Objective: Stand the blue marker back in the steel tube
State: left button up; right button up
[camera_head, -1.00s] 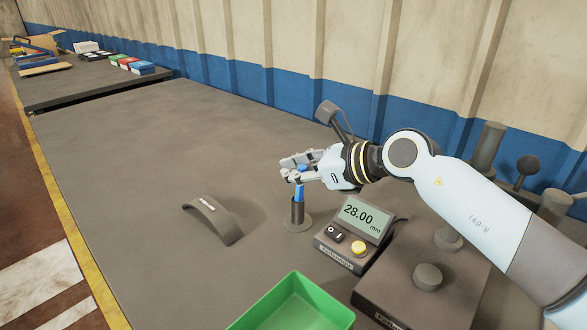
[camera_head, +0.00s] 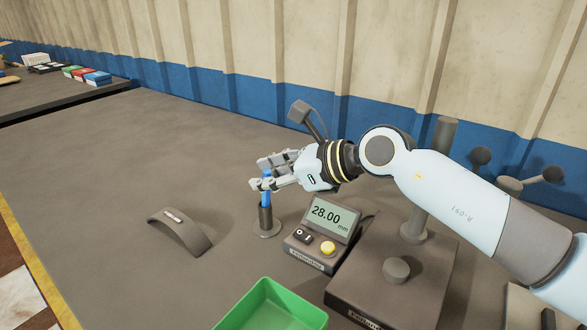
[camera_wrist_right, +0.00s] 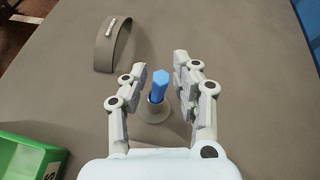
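The blue marker (camera_head: 266,196) stands upright in the dark steel tube (camera_head: 265,219), which rises from a round base on the bench. In the right wrist view the marker (camera_wrist_right: 158,84) has its lower end inside the tube (camera_wrist_right: 154,112). My right gripper (camera_head: 260,173) is at the marker's upper part. In the right wrist view its fingers (camera_wrist_right: 161,68) are spread on either side of the marker, with a gap on both sides. My left gripper is not in view.
A curved brake shoe (camera_head: 180,231) lies left of the tube. A gauge display (camera_head: 325,218) reading 28.00 mm and its dark stand (camera_head: 385,285) are at the right. A green bin (camera_head: 272,306) is in front.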

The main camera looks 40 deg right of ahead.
jog(key=v, duration=0.9)
jog(key=shift+s+r, duration=0.2)
jog(key=shift+s, duration=0.1)
jog(key=shift+f, duration=0.1)
